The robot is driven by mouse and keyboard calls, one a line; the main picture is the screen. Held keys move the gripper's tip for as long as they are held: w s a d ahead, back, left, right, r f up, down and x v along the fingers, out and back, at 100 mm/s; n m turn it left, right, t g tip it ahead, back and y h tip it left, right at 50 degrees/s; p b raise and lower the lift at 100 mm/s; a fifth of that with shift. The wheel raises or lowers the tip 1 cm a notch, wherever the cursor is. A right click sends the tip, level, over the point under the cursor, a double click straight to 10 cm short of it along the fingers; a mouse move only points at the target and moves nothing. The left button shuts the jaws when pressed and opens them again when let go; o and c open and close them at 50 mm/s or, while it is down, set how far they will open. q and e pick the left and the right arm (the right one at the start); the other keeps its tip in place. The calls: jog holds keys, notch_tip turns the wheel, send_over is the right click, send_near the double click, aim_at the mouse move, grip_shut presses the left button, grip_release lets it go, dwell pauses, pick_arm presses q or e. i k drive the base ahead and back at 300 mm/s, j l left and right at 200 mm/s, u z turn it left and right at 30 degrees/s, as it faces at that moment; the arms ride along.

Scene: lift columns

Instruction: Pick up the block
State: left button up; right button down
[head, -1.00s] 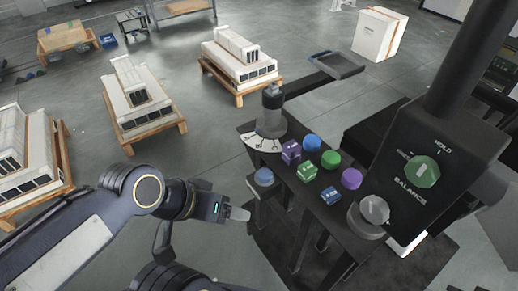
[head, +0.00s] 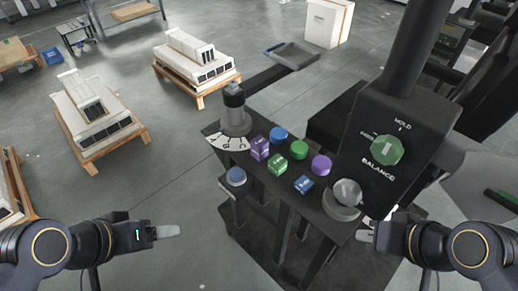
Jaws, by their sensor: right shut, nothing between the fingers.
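A purple block (head: 260,147), a green block (head: 275,164) and a blue block (head: 303,184) stand on the dark stand (head: 258,182) in the middle of the head view. My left gripper (head: 168,232) is in the air at the lower left, apart from the stand; its fingers are seen edge-on, so its opening is unclear. My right gripper (head: 366,235) is shut and empty at the lower right, below the grey knob. Neither gripper touches a block.
Round blue (head: 279,133), green (head: 299,148) and purple (head: 321,163) pieces sit beside the blocks. A blue dome button (head: 236,176) is at the stand's left edge. A grey knob (head: 345,193) and a balance panel (head: 383,150) with a thick post rise at right.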

aim_at(259, 146)
jog(key=i+j+u, duration=0.2)
jog(key=u, duration=0.3)
jog(key=i+j+u, duration=0.1)
jog(key=i+u, duration=0.35)
jog(key=k, duration=0.15)
